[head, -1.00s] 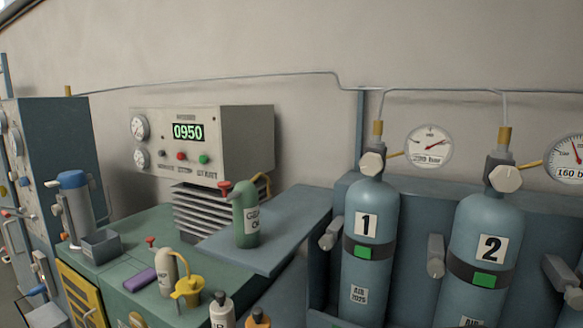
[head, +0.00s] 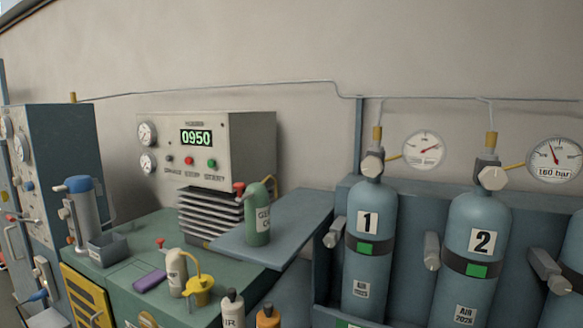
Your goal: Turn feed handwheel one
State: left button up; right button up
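Feed handwheel one is not labelled as such in view. The white valve knob (head: 373,164) on top of blue cylinder 1 (head: 369,262) may be it, but I cannot tell. A similar knob (head: 491,177) tops cylinder 2 (head: 476,285). The gauge (head: 425,149) beside cylinder 1 has its needle pointing up and right; its number is too small to read surely. The gauge (head: 555,160) beside cylinder 2 reads 160 bar. Neither of my grippers is in view.
A control box (head: 225,155) with a green 0950 display stands on the green bench (head: 150,235). A green bottle (head: 258,215) stands on a blue-grey shelf (head: 295,232). Grey levers (head: 431,250) stick out beside the cylinders. Several small bottles are at the bench's front.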

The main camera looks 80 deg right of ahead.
aim_at(372, 166)
jog(key=u, duration=0.25)
jog(key=k, duration=0.7)
jog(key=z, duration=1.9)
